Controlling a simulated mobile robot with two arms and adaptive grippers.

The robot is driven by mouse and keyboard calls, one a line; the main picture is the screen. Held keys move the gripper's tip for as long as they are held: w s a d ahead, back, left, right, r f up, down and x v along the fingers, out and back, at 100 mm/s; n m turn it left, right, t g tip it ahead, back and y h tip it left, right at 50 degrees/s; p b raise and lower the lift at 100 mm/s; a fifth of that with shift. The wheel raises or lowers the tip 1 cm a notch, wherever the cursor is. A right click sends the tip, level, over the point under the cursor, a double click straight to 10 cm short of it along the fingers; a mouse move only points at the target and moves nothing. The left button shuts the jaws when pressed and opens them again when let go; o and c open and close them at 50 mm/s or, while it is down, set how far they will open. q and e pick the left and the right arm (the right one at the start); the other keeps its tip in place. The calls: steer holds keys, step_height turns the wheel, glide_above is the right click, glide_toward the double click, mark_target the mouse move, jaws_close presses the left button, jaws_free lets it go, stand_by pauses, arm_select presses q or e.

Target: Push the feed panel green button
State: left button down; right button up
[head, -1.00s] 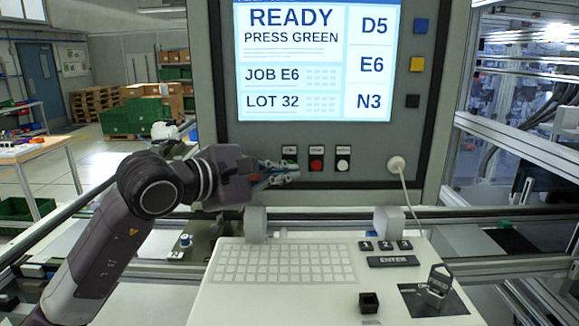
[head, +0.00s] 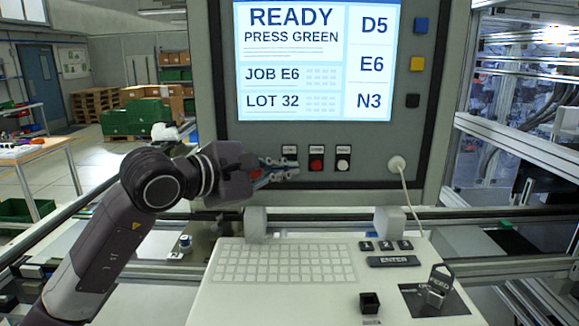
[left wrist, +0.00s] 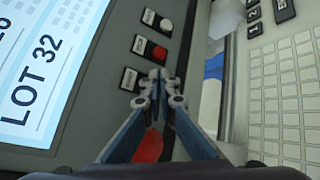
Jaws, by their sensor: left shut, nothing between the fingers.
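The feed panel (head: 250,140) stands upright ahead, its screen (head: 313,60) reading "READY PRESS GREEN". Below the screen is a row of labelled buttons. The red button (head: 316,164) and white button (head: 343,164) show in the head view. The left button's label (head: 289,150) shows, but the green button itself is hidden behind my fingertips. My left gripper (head: 288,170) is shut and empty, its tips in front of that left button. In the left wrist view the closed tips (left wrist: 158,84) lie beside the left label (left wrist: 130,80); I cannot tell whether they touch the button.
A light console with a keypad (head: 280,262) and an ENTER key (head: 393,261) lies below the panel. A white plug with a cable (head: 397,164) is right of the buttons. The red button (left wrist: 159,52) is close to the tips in the wrist view.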

arm_select(q)
steer(key=shift+w, duration=0.4)
stand_by(0.3)
steer(key=shift+s+b, duration=0.7)
steer(key=shift+s, duration=0.15)
steer(key=s+b, duration=0.2)
steer(key=s, duration=0.3)
steer(key=shift+b, duration=0.3)
